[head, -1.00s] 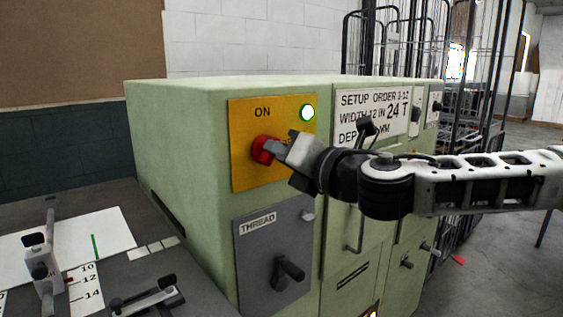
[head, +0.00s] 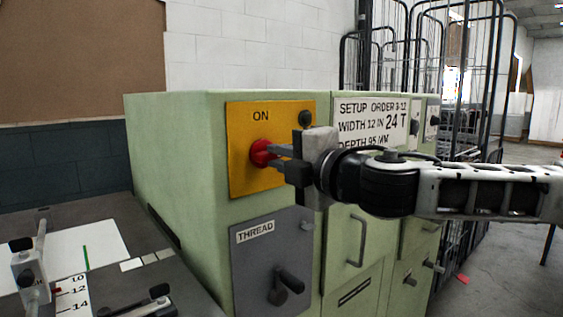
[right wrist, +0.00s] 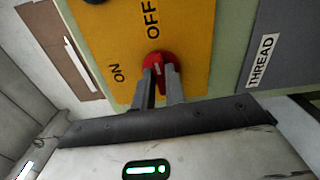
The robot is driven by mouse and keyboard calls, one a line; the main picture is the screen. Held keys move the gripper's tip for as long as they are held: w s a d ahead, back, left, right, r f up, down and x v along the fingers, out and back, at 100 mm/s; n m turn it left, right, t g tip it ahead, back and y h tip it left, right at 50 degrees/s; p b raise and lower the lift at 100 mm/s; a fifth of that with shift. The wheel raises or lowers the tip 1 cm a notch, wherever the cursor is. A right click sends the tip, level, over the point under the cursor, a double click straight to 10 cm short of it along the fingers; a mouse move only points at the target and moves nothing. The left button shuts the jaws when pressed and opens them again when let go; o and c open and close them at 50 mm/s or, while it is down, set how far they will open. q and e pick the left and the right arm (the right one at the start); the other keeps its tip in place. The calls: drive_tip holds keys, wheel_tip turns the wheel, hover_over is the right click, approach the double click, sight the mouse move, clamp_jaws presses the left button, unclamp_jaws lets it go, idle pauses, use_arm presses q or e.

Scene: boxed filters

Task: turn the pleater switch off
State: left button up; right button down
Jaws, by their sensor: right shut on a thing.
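The pleater's yellow switch panel (head: 243,180) is on the green machine (head: 165,140); it carries a red knob (head: 260,153) and a dark round lamp (head: 306,118). In the right wrist view, the words ON and OFF show beside the red knob (right wrist: 155,60), and its pale mark runs roughly in line with OFF. My right gripper (head: 278,157) is shut on the knob, one finger on each side, coming from the right. It also shows in the right wrist view (right wrist: 161,86). It hides the OFF label in the head view. My left gripper is not in view.
A grey THREAD panel (head: 255,262) with a dark handle is below the yellow panel. A setup order sign (head: 365,112) is to its right, partly behind my right arm. A work table (head: 120,225) with small fixtures is at left. Wire cages (head: 425,60) stand behind.

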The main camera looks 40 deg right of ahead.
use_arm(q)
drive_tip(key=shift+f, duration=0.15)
use_arm(e)
drive_tip(key=shift+m, duration=0.6)
drive_tip(key=c, duration=1.4)
unclamp_jaws()
drive_tip(key=shift+c, duration=0.2)
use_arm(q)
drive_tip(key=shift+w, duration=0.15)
